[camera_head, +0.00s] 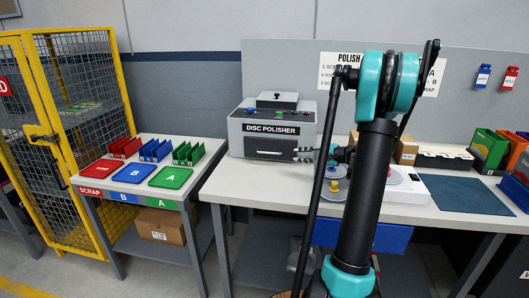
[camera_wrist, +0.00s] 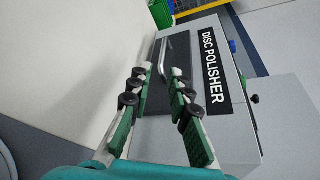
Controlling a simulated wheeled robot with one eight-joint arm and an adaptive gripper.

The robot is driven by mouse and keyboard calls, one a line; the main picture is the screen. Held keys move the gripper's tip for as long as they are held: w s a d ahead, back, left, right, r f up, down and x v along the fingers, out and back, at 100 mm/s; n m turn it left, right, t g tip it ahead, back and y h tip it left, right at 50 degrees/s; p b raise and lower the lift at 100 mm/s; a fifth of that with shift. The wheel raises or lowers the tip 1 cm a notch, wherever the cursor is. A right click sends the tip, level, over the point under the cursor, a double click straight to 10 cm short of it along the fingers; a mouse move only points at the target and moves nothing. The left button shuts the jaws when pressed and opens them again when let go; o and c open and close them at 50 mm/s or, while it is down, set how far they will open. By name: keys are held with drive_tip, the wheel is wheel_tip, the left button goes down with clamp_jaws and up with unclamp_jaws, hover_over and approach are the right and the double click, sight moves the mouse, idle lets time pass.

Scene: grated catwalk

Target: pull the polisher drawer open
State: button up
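The disc polisher (camera_head: 272,128) is a grey box on the workbench with a black name label. Its drawer (camera_head: 262,146) is in the lower front and looks shut. In the wrist view the drawer front is a dark panel (camera_wrist: 154,98) with a silver bar handle (camera_wrist: 163,56), beside the label. My gripper (camera_wrist: 161,71) is open, its two fingers on either side of the lower part of the handle. I cannot tell whether they touch it. In the head view my gripper (camera_head: 301,153) is at the right of the drawer front, and my arm hides part of the bench.
A side table (camera_head: 145,144) at left holds red, blue and green trays and racks. On the bench to the right are a white device (camera_head: 408,186), a dark mat (camera_head: 452,194) and colored bins (camera_head: 490,148).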

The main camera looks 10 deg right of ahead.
approach(265, 152)
drive_tip(key=x, duration=1)
drive_tip(key=shift+w+d+f, duration=0.1)
drive_tip(key=shift+w+f, duration=0.1)
drive_tip(key=shift+f, duration=0.05)
clamp_jaws()
